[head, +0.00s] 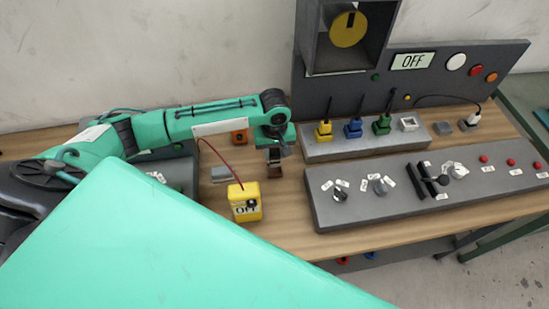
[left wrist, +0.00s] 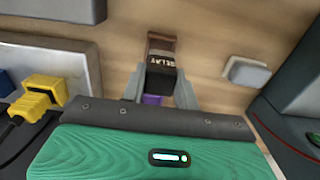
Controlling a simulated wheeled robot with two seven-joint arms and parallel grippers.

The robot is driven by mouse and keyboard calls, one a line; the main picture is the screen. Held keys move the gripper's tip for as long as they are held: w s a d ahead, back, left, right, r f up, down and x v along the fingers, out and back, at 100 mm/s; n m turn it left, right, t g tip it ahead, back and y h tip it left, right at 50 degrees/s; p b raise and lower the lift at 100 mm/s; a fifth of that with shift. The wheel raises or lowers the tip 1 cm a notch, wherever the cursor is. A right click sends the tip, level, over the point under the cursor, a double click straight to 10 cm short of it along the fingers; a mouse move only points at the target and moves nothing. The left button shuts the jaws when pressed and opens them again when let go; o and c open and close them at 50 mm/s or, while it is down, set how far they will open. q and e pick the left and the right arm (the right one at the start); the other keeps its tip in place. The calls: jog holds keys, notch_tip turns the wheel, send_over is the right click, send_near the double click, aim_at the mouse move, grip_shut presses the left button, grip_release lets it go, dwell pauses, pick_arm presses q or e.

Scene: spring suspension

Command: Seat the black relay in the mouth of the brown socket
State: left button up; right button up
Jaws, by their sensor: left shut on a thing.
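My left gripper (head: 275,153) points down over the workbench and is shut on the black relay (left wrist: 160,76). The relay shows between the two fingers in the left wrist view, with a pale "RELAY" label on it and a purple patch below. The brown socket (head: 274,172) stands on the wood directly under the gripper. In the left wrist view, the socket (left wrist: 162,42) shows just beyond the relay, which partly covers it. I cannot tell whether the relay is inside the mouth or just above it. My right gripper is not in view.
A small grey block (head: 221,174) lies to the left. A grey strip with coloured plugs (head: 350,146) and a control panel (head: 410,205) are to the right.

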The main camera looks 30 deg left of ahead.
aim_at(274, 161)
pick_arm(q)
jog(key=shift+f, duration=0.3)
notch_tip(274, 161, down, 4)
jog(key=shift+f+p, duration=0.1)
jog(key=shift+p, duration=0.4)
jog(key=o, duration=1)
jog(key=shift+f, duration=0.1)
jog(key=shift+c, duration=0.2)
